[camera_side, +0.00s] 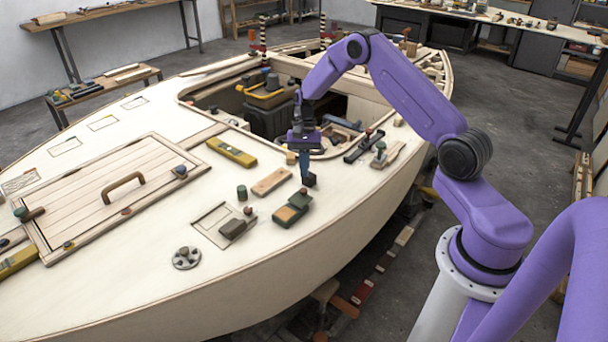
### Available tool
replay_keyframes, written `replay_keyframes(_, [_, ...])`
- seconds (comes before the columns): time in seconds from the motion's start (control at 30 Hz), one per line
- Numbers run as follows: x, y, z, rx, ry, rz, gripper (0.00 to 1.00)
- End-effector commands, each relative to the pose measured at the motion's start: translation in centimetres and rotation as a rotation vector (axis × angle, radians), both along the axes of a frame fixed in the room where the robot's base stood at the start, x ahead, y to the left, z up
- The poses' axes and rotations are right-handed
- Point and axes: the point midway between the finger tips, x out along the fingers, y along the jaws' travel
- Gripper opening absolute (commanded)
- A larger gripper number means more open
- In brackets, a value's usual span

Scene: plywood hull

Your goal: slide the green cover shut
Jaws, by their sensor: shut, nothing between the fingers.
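A small block with dark green parts and a brown patch (292,208) lies on the pale plywood deck, right of the picture's middle. It looks like the green cover, but it is too small to tell how far open it stands. My gripper (307,179) points down just above and behind its right end. The fingers are shut with nothing between them. A small gap seems to separate the fingertips from the green piece, though I cannot tell whether they touch.
A shallow framed recess (213,220) with a brown block (237,226) lies to the left. A wooden block (271,182), a green cylinder (242,192) and a yellow level (231,152) are nearby. A large handled hatch (110,200) lies further left. The hull's edge is close on the right.

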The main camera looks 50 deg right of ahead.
Motion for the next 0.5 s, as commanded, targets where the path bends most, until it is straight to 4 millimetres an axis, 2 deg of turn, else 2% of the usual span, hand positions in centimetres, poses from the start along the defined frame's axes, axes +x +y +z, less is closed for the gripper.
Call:
replay_keyframes(0.2, [-1.7, 2.2, 0.2, 0.001, 0.001, 0.002, 0.0])
replay_keyframes(0.5, [-2.4, 3.1, 0.2, 0.0, -0.001, 0.0, 0.0])
